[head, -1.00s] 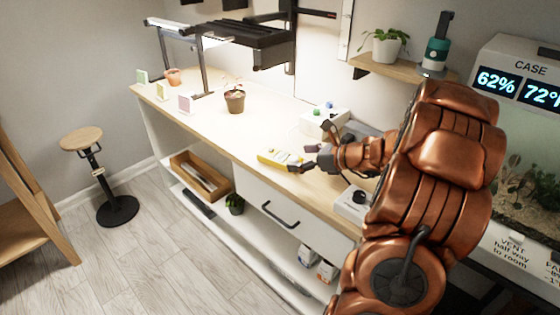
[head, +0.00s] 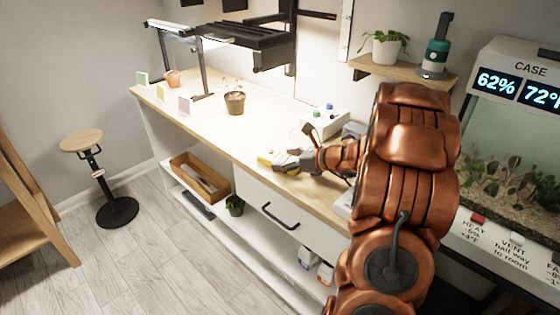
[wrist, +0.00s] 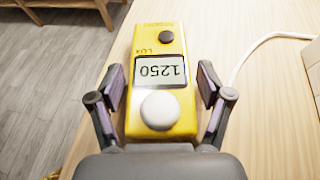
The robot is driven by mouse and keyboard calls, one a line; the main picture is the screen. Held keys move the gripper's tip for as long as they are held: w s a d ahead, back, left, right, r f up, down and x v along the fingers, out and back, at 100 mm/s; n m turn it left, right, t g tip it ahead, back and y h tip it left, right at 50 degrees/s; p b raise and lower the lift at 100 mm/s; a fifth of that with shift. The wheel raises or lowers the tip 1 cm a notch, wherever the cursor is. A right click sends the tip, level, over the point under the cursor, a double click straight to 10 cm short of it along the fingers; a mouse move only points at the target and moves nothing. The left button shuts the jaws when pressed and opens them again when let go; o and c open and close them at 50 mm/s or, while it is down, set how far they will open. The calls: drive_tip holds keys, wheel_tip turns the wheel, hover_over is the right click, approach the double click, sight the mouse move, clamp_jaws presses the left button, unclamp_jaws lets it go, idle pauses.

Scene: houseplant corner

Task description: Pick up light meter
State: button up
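The light meter (wrist: 161,107) is a yellow handheld box with a white dome, a display reading 1250, the word LUX and a dark round button. It lies on the wooden bench top, and in the head view only a small yellow part (head: 265,159) shows beyond my gripper (head: 284,161). In the wrist view my gripper (wrist: 161,88) is open, with one finger on each side of the meter near its display. Small gaps show between the finger pads and the meter's sides. The dome end is closest to my palm.
The bench top (head: 210,122) is clear to the left up to a potted plant (head: 235,102). A white box with coloured knobs (head: 325,122) stands behind my gripper. A white cable (wrist: 262,45) curves over the bench to the meter's right. The bench's front edge is close to the meter.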

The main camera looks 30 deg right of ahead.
drive_tip(key=c, duration=0.9)
drive_tip(key=shift+r, duration=0.1)
drive_tip(key=shift+c, duration=0.2)
